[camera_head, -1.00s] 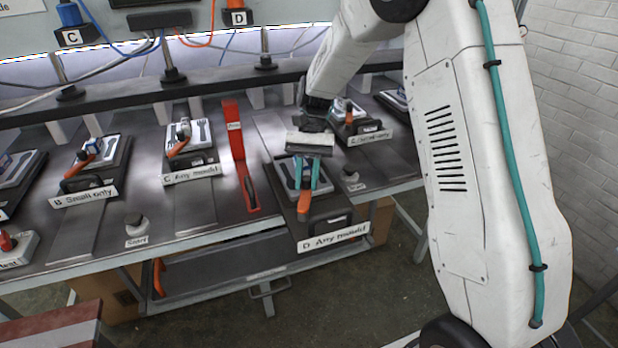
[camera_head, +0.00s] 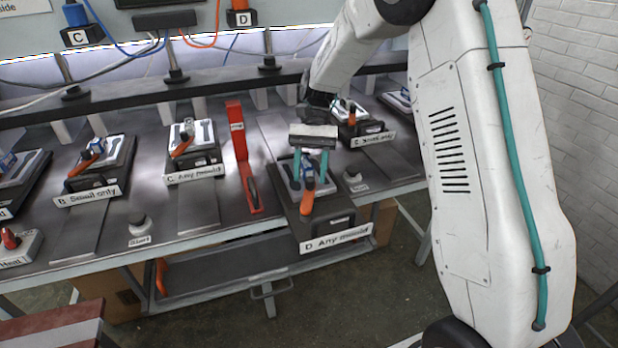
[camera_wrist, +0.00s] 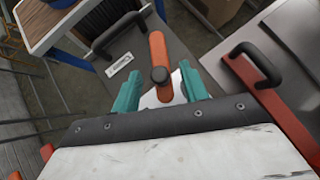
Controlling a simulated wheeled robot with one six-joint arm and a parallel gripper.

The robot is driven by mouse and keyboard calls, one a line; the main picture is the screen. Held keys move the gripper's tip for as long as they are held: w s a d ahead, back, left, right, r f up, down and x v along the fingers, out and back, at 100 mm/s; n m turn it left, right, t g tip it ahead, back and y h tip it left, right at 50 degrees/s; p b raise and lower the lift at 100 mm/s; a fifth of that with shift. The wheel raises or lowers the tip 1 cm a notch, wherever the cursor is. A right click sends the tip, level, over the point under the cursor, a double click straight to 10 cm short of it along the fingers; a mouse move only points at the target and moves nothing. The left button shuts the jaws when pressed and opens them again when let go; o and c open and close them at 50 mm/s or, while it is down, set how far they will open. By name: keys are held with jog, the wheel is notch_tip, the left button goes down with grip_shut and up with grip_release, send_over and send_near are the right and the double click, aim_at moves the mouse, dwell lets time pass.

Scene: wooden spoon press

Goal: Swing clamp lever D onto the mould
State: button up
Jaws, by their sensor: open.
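Station D, labelled "D Any mould" (camera_head: 336,239), stands at the front right of the bench with its mould plate (camera_head: 288,176) behind the label. The orange clamp lever D (camera_head: 307,198) points toward the front at the station. Whether the fingers touch the lever cannot be told.
Station C (camera_head: 194,172) and station B (camera_head: 88,195) lie further left. A round button (camera_head: 352,177) sits right of station D. A black handle (camera_wrist: 118,33) shows in the wrist view.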

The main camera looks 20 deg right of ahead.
jog(key=v, duration=0.5)
jog(key=shift+w+d+r, duration=0.1)
jog(key=shift+w+r, duration=0.15)
jog(key=shift+s+d+f+n, duration=0.2)
jog(key=shift+s+f+n, duration=0.05)
jog(key=shift+s+f, duration=0.3)
jog(key=shift+s+d+f+n, duration=0.15)
jog(key=shift+s+f+n, duration=0.1)
jog(key=shift+s+f, duration=0.3)
jog(key=s+d+r+n+t+h, duration=0.1)
jog(key=s+r+t, duration=0.2)
jog(key=s, duration=0.7)
jog(key=s+d+r+n+t+h, duration=0.1)
jog(key=s+r+n+t, duration=0.1)
jog(key=s, duration=0.8)
jog(key=s+d+r+n+t+h, duration=0.1)
jog(key=s+r+t, duration=0.3)
jog(key=s, duration=0.6)
notch_tip(320, 180, up, 2)
jog(key=shift+s+r+h, duration=0.1)
jog(key=shift+s+h, duration=0.15)
jog(key=shift+h, duration=0.25)
